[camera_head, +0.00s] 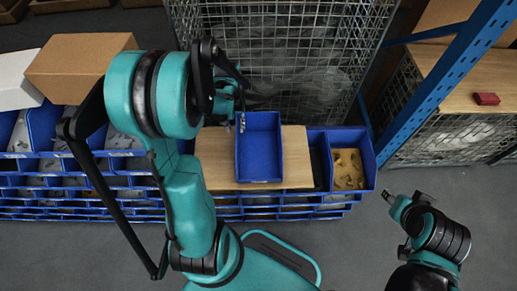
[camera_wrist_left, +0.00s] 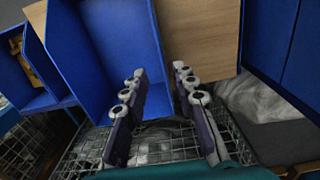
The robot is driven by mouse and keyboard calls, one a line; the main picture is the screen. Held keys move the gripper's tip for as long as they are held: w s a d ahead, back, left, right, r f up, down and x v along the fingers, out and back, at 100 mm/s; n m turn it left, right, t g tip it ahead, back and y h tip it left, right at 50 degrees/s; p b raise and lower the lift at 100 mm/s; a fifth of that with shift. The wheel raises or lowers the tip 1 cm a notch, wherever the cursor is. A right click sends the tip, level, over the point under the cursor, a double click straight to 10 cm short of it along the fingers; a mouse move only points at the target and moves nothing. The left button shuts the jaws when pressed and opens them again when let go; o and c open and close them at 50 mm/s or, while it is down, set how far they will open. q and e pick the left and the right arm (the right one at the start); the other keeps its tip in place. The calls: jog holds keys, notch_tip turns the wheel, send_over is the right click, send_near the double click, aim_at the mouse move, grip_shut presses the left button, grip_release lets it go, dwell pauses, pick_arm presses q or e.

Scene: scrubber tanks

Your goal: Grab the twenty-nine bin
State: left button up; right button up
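A blue bin (camera_head: 259,150) sits on a wooden board (camera_head: 216,160) on top of the rack of bins; it looks empty, and no number is readable on it. My left gripper (camera_head: 241,122) is at the bin's far left edge. In the left wrist view, the left gripper (camera_wrist_left: 160,72) is open, with one finger over the inside of the blue bin (camera_wrist_left: 105,50) and the other outside its wall, over the board (camera_wrist_left: 205,35). I cannot tell whether the fingers touch the wall. My right gripper (camera_head: 391,198) is away at the right, over the floor, its opening unclear.
A bin with yellowish parts (camera_head: 348,170) stands right of the board. Stacked blue bins (camera_head: 80,190) run along the left. A cardboard box (camera_head: 80,66) and a wire mesh cage (camera_head: 280,40) stand behind. A blue rack post (camera_head: 440,85) rises at the right. Grey floor lies in front.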

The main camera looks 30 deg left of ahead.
pick_arm(q)
notch_tip(320, 180, down, 8)
jog(key=b, duration=0.3)
jog(key=shift+a+f+b, duration=0.1)
jog(key=shift+a+b, duration=0.05)
jog(key=shift+b, duration=0.25)
grip_shut()
